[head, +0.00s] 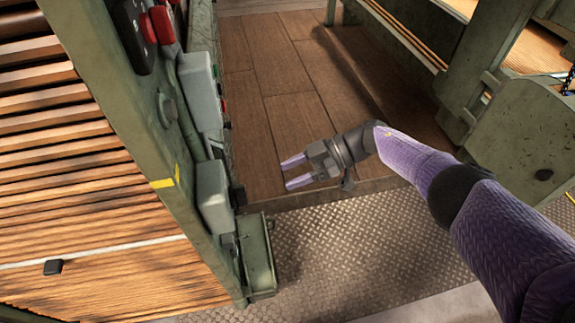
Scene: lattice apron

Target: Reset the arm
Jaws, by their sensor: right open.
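My right arm comes in from the right edge in the head view, with purple links and a dark joint. My right gripper (291,173) is at its end, pointing left over the wooden floor. Its two pale purple fingers are apart, with nothing between them. It is clear of the green frame to its left. My left gripper does not show.
A green metal frame (117,105) with grey boxes (213,196) and a red part (162,25) stands left, beside wooden slats (60,150). Another green structure (520,135) stands right. Wooden floor (290,80) and a metal tread plate (340,240) lie between.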

